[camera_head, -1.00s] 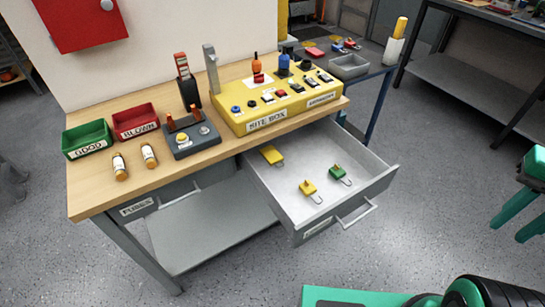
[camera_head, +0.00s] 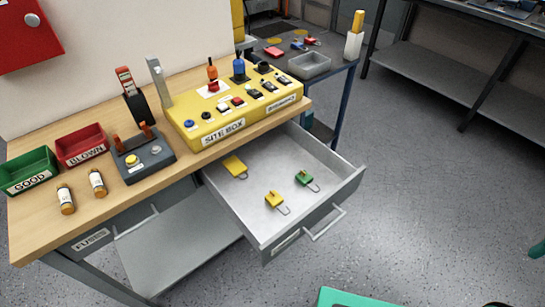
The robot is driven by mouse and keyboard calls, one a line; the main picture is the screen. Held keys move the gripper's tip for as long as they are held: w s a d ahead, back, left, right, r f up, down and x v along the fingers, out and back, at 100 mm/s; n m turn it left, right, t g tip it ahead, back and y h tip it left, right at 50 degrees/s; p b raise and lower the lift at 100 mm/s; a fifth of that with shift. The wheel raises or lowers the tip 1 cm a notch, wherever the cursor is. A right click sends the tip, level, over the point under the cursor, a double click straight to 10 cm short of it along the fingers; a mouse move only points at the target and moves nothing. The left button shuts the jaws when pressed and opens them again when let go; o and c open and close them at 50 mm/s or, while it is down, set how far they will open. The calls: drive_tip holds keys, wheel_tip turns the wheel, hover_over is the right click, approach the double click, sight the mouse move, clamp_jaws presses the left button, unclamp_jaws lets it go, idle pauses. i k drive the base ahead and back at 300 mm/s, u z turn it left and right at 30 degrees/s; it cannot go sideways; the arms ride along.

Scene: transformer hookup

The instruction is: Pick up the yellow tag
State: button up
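The open grey drawer (camera_head: 262,225) under the workbench holds several small pieces. A yellow tag (camera_head: 274,199) with a thin wire loop lies near the drawer's front middle. A second, flatter yellow piece (camera_head: 235,166) lies near the back left of the drawer; I cannot tell if it is also a tag. A green tag (camera_head: 304,178) with a wire loop lies to the right of the nearer yellow one. All lie apart on the drawer floor. My gripper is not in view.
The yellow site box (camera_head: 222,130) stands on the bench above the drawer. The drawer handle (camera_head: 324,226) juts forward.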

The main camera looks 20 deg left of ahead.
sight(233, 165)
drive_tip(key=z, duration=1.55)
drive_tip(key=k, duration=1.8)
drive_tip(key=u, duration=2.2)
drive_tip(key=i, duration=1)
drive_tip(key=z, duration=0.1)
